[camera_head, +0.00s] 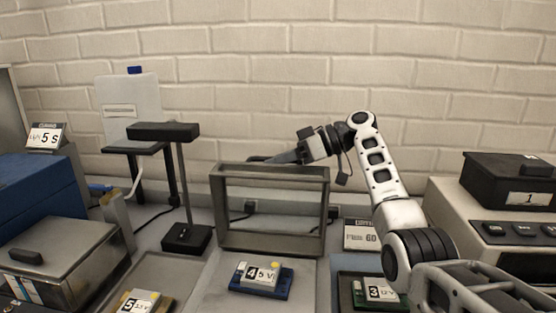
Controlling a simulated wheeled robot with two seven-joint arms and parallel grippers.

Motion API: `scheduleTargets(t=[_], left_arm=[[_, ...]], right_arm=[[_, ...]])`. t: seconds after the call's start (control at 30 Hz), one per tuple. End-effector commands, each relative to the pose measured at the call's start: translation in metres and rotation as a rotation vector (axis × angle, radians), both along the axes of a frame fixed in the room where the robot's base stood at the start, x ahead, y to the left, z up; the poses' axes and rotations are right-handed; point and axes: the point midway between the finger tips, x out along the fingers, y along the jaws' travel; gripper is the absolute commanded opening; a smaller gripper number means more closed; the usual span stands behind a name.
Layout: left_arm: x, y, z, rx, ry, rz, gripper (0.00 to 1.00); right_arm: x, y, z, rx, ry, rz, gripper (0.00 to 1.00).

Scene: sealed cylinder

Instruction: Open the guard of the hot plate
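A grey rectangular frame (220,215), which looks like the guard, stands upright in the middle of the bench. I see the wall and cables through its opening. A flat grey plate (215,285) lies in front of it, perhaps the hot plate. My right arm reaches in from the right, and its gripper (268,159) points left at the frame's top edge. The dark fingers overlap the top bar in the picture; whether they touch it or are parted I cannot tell. My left gripper is not in view.
A blue board marked 4 (262,281) lies on the plate. Boards marked 5 (140,303) and 3 (380,291) lie either side. A black lamp-like stand (187,236) is close on the left. A box marked 1 (510,180) sits on a machine at right.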

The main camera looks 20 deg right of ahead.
Motion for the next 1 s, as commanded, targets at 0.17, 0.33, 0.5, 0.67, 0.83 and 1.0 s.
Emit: scheduleTargets(t=[0.17,0.33,0.5,0.67,0.83,1.0], left_arm=[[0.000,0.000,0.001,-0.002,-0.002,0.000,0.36],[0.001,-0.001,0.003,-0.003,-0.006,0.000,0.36],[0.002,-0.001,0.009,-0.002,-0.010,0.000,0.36],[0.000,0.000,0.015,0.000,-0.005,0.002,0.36],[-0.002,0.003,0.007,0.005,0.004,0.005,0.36],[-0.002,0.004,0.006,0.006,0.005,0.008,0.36]], right_arm=[[0.000,0.000,-0.001,-0.001,0.000,0.000,0.33],[0.000,-0.001,0.000,-0.002,-0.001,-0.001,0.33],[-0.005,-0.014,0.007,-0.002,-0.001,-0.004,0.33],[-0.017,-0.044,0.022,-0.004,-0.001,-0.006,0.33],[-0.032,-0.080,0.036,-0.002,-0.003,-0.005,0.33],[-0.045,-0.110,0.049,-0.001,0.000,-0.004,0.33]])
